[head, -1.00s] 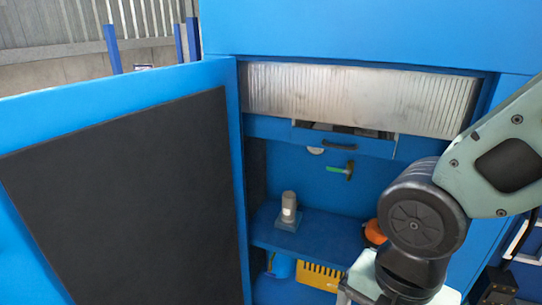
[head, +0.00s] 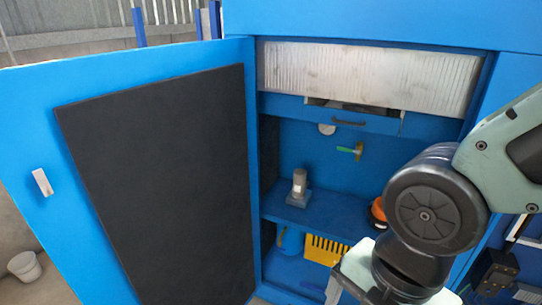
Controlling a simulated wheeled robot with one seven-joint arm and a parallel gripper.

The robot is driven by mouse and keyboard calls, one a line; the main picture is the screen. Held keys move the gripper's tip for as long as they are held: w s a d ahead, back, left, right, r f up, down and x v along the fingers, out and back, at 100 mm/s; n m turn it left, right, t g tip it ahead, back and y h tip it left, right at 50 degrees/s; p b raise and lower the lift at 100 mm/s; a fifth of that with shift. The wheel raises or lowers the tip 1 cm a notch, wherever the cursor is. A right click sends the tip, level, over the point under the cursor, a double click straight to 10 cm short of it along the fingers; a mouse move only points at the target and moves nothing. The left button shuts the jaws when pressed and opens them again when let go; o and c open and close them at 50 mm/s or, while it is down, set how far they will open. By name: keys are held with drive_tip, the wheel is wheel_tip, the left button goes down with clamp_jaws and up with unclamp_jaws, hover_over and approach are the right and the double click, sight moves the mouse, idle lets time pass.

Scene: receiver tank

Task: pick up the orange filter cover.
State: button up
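The orange filter cover (head: 377,209) is a round orange piece on the right part of the middle shelf (head: 325,215) inside the blue cabinet. Its right side is hidden behind my arm. My arm reaches in from the right, in front of the cabinet. The end of my arm points down at the lower right, and my gripper's fingers cannot be made out, so whether it is open or shut does not show.
The cabinet door (head: 150,180) stands open on the left. A grey cylinder on a base (head: 299,187) stands on the same shelf. Below are a yellow crate (head: 325,250) and a blue rounded object (head: 291,241). A partly open drawer (head: 350,119) and a green-handled item (head: 349,150) are above.

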drive_tip(key=shift+s+f, duration=0.25)
drive_tip(key=shift+f, duration=0.2)
drive_tip(key=m, duration=0.4)
drive_tip(key=d+r+m, duration=0.1)
drive_tip(key=m, duration=0.4)
drive_tip(key=w+m, duration=0.1)
drive_tip(key=m, duration=0.3)
drive_tip(key=shift+d+r+m, duration=0.15)
drive_tip(key=shift+m, duration=0.25)
drive_tip(key=m, duration=0.4)
drive_tip(key=shift+w+d+r, duration=0.2)
drive_tip(key=shift+c, duration=0.3)
